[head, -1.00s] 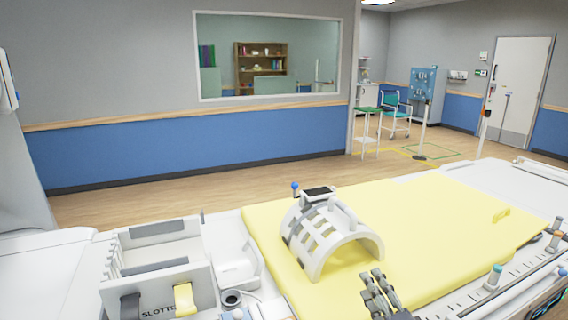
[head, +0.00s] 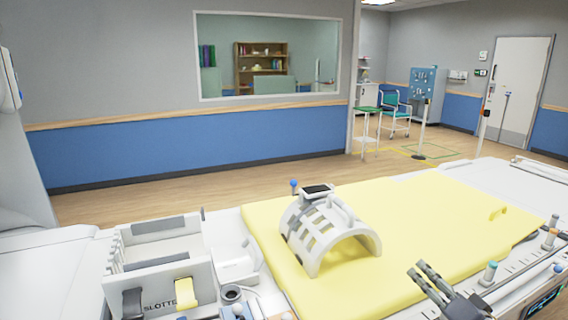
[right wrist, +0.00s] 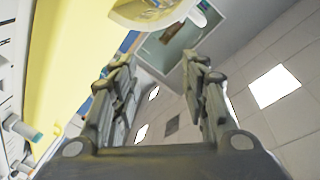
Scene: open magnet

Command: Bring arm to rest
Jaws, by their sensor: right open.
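My right gripper (head: 428,278) is at the lower right in the head view, over the near edge of the yellow mat (head: 440,215). In the right wrist view its two fingers (right wrist: 162,95) stand apart with nothing between them. It is apart from the white arched coil (head: 328,235), which stands on the mat to its left. The mat also shows at the left of the right wrist view (right wrist: 70,55). My left gripper is not in view.
A slotted white holder (head: 160,285) stands at the lower left. Several knobbed posts (head: 489,272) line the table's near right edge, close to my right gripper.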

